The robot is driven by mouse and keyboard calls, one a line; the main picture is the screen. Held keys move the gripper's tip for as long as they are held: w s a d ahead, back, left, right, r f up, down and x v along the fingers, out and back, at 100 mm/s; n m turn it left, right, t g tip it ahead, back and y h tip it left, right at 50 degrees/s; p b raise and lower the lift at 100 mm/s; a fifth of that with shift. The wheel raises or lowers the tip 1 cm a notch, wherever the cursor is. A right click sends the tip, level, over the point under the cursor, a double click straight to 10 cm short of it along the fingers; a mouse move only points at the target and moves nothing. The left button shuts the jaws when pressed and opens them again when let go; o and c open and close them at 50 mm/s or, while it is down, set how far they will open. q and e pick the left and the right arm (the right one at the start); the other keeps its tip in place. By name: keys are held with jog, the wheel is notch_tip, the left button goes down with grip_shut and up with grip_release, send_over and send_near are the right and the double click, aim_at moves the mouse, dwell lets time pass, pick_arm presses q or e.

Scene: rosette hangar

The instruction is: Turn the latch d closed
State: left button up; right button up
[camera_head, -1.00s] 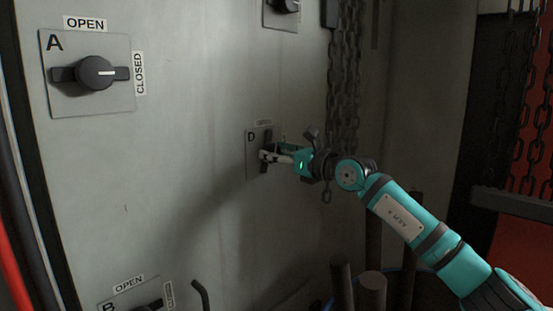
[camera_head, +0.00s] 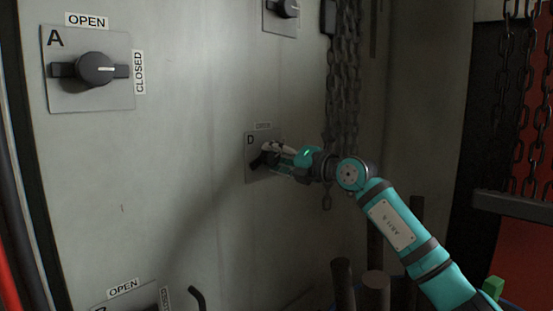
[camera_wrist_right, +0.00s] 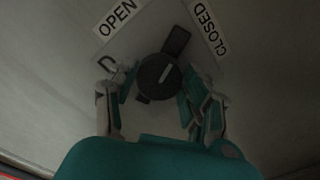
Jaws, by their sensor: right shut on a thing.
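Latch D is a dark round knob with a bar handle on a grey plate on the wall. In the head view the latch (camera_head: 257,162) is partly hidden by my right gripper (camera_head: 269,153). In the right wrist view the latch knob (camera_wrist_right: 158,77) has its bar and white mark slanting up and right, between the OPEN label (camera_wrist_right: 117,15) and the CLOSED label (camera_wrist_right: 208,28), tilted nearer the CLOSED side. My right gripper (camera_wrist_right: 157,97) has its fingers on both sides of the knob and is shut on it. My left gripper is out of view.
Latch A (camera_head: 95,69) is at upper left, and another latch (camera_head: 286,8) is at the top. Chains (camera_head: 344,85) hang just right of latch D. Dark posts (camera_head: 375,290) stand below my right arm. The wall between the latches is clear.

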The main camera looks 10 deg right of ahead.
jog(key=m, duration=0.4)
jog(key=shift+m+p, duration=0.4)
dwell(0.4)
jog(key=o, duration=1.2)
jog(key=shift+d+f, duration=0.1)
jog(key=shift+d, duration=0.05)
jog(key=shift+c, duration=0.2)
jog(key=shift+s, duration=0.1)
jog(key=v, duration=0.7)
